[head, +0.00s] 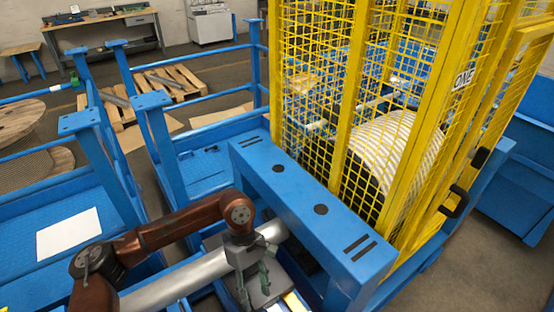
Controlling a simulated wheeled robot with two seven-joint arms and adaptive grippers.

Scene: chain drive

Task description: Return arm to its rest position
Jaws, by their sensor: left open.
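My left arm comes in from the lower left, reddish brown with dark joints. It is bent, with its elbow low at the left and its wrist near the bottom middle. My left gripper (254,287) points down there, its grey-green fingers apart, and I see nothing between them. It is in front of a silver cylinder (185,276) and over a grey surface with a yellow and white edge near the bottom. Whether the fingers touch anything there I cannot tell. My right gripper does not show.
A blue beam (298,200) runs close to the right of my gripper. Behind it stands a yellow mesh cage (343,130) around a large striped drum (400,145). Blue railings (160,135) and a blue platform with a white sheet (68,232) are at left. Pallets (172,82) lie beyond.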

